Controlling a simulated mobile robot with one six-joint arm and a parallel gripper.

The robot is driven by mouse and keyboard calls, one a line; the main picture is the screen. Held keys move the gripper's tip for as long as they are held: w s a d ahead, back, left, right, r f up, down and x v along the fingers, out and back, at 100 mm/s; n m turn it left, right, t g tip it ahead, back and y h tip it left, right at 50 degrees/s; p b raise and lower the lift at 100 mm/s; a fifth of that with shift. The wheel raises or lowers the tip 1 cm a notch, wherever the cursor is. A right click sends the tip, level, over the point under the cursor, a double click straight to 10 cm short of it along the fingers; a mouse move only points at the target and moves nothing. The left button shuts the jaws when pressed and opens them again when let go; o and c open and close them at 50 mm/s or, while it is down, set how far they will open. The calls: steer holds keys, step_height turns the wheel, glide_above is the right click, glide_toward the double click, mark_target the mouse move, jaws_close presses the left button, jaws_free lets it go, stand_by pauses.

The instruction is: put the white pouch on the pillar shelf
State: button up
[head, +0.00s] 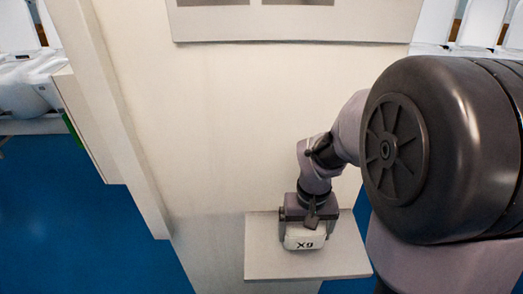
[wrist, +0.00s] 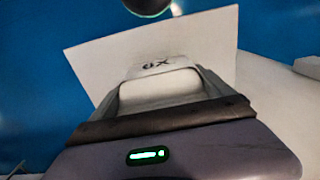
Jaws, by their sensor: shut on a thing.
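The white pouch (head: 305,241) has dark "X9" lettering on it. My gripper (head: 306,232) is shut on the pouch, one finger on each side. In the wrist view the pouch (wrist: 160,88) sits between the fingers of my gripper (wrist: 158,92), its lettering upside down at the far edge. The pillar shelf (head: 345,262) is a pale flat board sticking out from the pillar. The pouch is over the shelf in both views; the wrist view shows the shelf (wrist: 105,55) behind it. I cannot tell whether the pouch touches the shelf.
The wide cream pillar (head: 220,130) stands behind the shelf, with a framed panel (head: 295,22) higher up. Blue floor (head: 80,220) lies open at the left. White toilet fixtures (head: 28,85) stand at the far left. Bare shelf surface shows around the pouch.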

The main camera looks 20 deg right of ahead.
mark_target(306, 233)
steer(key=shift+w+d+f, duration=0.2)
steer(key=shift+w+d, duration=0.7)
steer(key=shift+d, duration=0.05)
step_height(306, 233, down, 4)
steer(key=shift+r+b, duration=0.2)
steer(key=shift+b, duration=0.65)
steer(key=shift+r, duration=0.15)
steer(key=o, duration=1.1)
